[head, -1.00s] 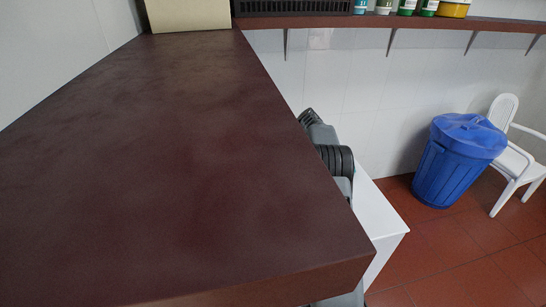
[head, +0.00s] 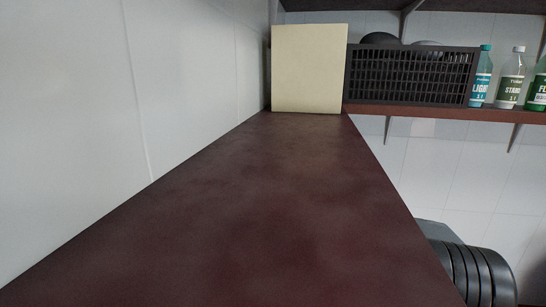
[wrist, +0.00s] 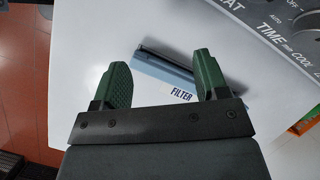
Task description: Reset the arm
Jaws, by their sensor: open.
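My gripper (wrist: 160,66) shows in the wrist view with its two green ribbed fingers spread wide apart. Nothing is held between them. A pale blue packet marked FILTER (wrist: 180,86) lies beyond and between the fingers, with a dark bar-shaped edge on it. I cannot tell how far the packet is from the fingertips. The gripper itself is not visible in the head view.
A white surface (wrist: 100,45) and a dial panel (wrist: 285,38) lie around the gripper. In the head view a dark red counter (head: 270,210) runs back to a cream board (head: 309,68). A black crate (head: 410,76) and several bottles stand right of it.

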